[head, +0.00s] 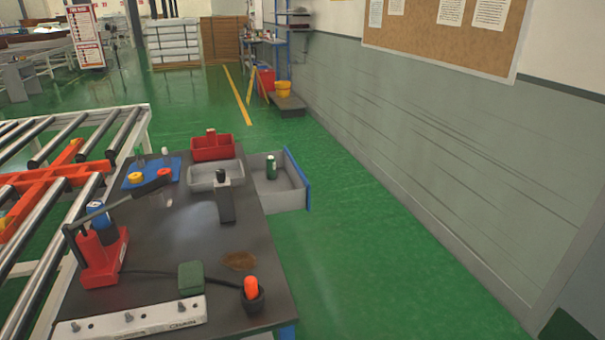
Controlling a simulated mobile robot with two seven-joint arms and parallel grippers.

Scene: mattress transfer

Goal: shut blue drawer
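The blue drawer stands open on the right side of the dark table (150,275). Its blue front (298,180) faces right, towards the wall. Its grey tray (291,197) sticks out past the table's edge over the green floor. A dark green can (271,168) stands upright inside the drawer. Neither of my grippers is in view, and nothing touches the drawer's front.
On the table are a grey bin (203,181), a red bin (212,150), a grey block (225,208) near the drawer, a red lever tool (103,262), and a white strip (130,322). A roller conveyor (125,135) stands left. Floor right of the drawer is clear.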

